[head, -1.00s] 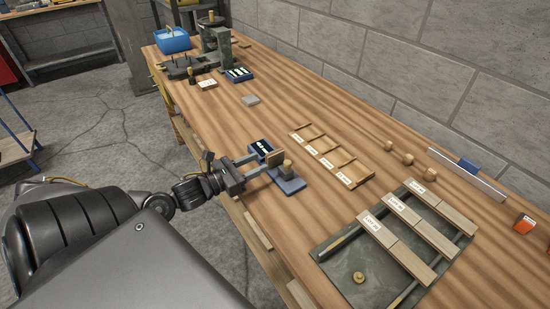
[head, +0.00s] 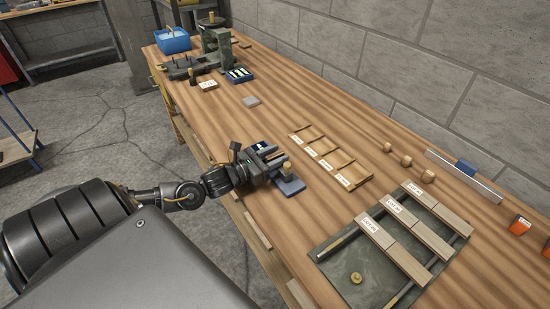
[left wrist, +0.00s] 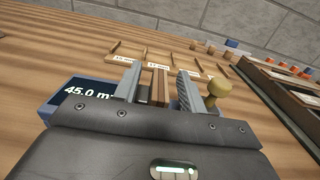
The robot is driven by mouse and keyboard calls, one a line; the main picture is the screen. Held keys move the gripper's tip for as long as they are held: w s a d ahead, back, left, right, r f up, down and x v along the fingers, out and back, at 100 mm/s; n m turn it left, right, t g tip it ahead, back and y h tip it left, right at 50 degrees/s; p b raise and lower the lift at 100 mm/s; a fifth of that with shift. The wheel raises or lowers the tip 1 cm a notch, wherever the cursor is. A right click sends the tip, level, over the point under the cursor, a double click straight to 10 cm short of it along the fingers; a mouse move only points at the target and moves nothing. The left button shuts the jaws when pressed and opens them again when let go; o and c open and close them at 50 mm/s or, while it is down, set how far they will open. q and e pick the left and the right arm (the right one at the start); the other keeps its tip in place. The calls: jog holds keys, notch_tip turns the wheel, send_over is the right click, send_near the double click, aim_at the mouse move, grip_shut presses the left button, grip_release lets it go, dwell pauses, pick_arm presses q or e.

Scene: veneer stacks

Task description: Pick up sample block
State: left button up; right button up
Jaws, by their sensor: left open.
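The sample block (left wrist: 159,84), a small brown wooden piece with darker and lighter bands, stands between the fingers of my left gripper (left wrist: 158,90) in the left wrist view. The fingers are open, one on each side; contact cannot be told. In the head view my left gripper (head: 274,158) is low over the blue measuring device (head: 293,188) and mostly hides the block. The device's dark display (left wrist: 87,92) begins "45.0 m" in the left wrist view; the rest is covered. A brass knob (left wrist: 218,90) stands right of the fingers. My right gripper is not in view.
A wooden tray with labelled compartments (head: 367,178) lies right of the device. A dark plate (head: 335,268) with labelled wood strips (head: 408,262) is nearer. Several round wooden knobs (head: 406,160) sit toward the wall (head: 450,75). The bench middle is mostly clear.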

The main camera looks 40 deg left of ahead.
pick_arm(q)
grip_shut()
dwell(0.3)
